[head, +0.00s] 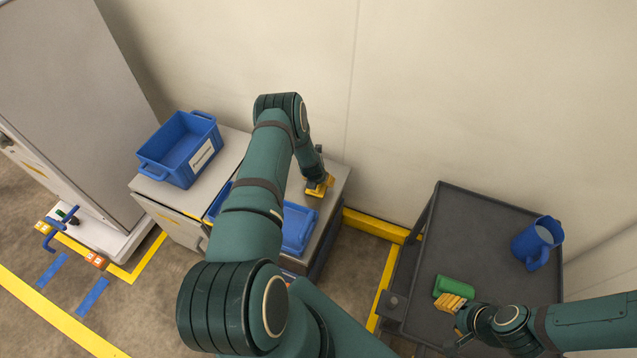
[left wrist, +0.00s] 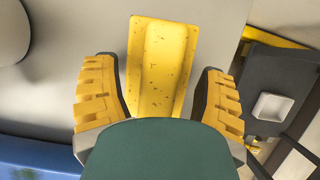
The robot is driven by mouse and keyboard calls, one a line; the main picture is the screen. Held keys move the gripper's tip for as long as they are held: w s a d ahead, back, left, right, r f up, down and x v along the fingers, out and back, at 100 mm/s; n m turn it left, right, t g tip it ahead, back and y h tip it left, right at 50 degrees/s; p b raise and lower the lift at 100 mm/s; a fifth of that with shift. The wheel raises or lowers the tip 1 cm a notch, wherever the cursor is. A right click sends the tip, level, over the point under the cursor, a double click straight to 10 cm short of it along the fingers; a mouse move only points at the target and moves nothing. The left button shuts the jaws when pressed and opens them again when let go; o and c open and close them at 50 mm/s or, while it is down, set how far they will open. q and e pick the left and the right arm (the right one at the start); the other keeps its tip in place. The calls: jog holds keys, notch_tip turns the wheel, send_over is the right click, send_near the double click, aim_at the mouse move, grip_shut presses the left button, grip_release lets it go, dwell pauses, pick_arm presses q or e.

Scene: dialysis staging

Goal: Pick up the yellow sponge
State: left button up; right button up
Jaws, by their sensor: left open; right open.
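The yellow sponge (left wrist: 160,62) shows in the left wrist view as a long speckled yellow block on a pale grey surface. My left gripper (left wrist: 160,85) is open, with one yellow finger on each side of the sponge and a gap to both. The sponge's near end is hidden by my gripper's green body. In the head view my left gripper (head: 319,187) is low over the grey cabinet top; I cannot tell the sponge from the fingers there.
A blue tray (head: 299,228) lies on the cabinet beside my left arm, partly hidden by it. A blue crate (head: 180,148) with a white label stands to the left. A blue jug (head: 537,243) stands on the dark cart (head: 470,225). The wall is close behind.

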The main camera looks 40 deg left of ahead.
pick_arm(q)
jog(key=shift+f+b, duration=0.2)
jog(key=shift+b, duration=0.15)
dwell(0.5)
jog(key=c, duration=1)
